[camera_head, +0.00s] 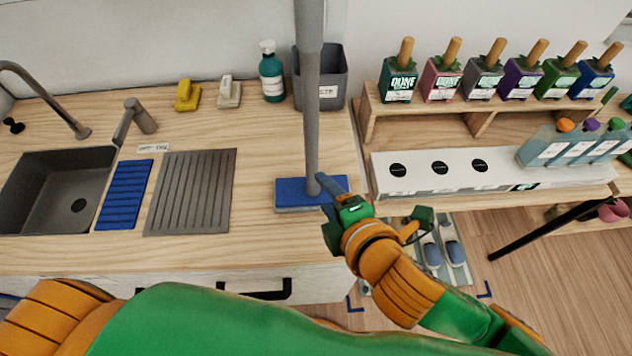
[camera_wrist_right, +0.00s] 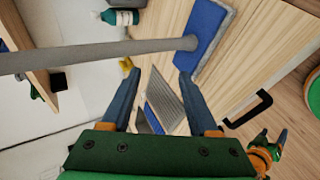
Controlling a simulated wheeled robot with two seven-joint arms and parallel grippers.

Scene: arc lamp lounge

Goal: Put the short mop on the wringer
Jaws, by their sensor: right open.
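The mop, with a flat blue head (camera_head: 288,193) and a grey handle (camera_head: 311,110), stands upright on the wooden counter. Its handle (camera_wrist_right: 95,55) crosses the right wrist view to the blue head (camera_wrist_right: 208,38). My right gripper (camera_head: 323,195) is open and empty beside the foot of the handle; in the right wrist view the handle passes just beyond its fingertips (camera_wrist_right: 158,72). A blue ribbed panel (camera_head: 125,195) lies beside the sink and may be the wringer. My left gripper (camera_wrist_right: 270,145) shows small in the right wrist view; its opening is unclear.
A grey ribbed board (camera_head: 190,192) lies left of the mop, beyond bare counter. A grey bin (camera_head: 330,95) and a teal bottle (camera_head: 271,75) stand behind. The sink (camera_head: 60,190) is at far left. A white box (camera_head: 480,175) and potted bottles (camera_head: 440,82) stand right.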

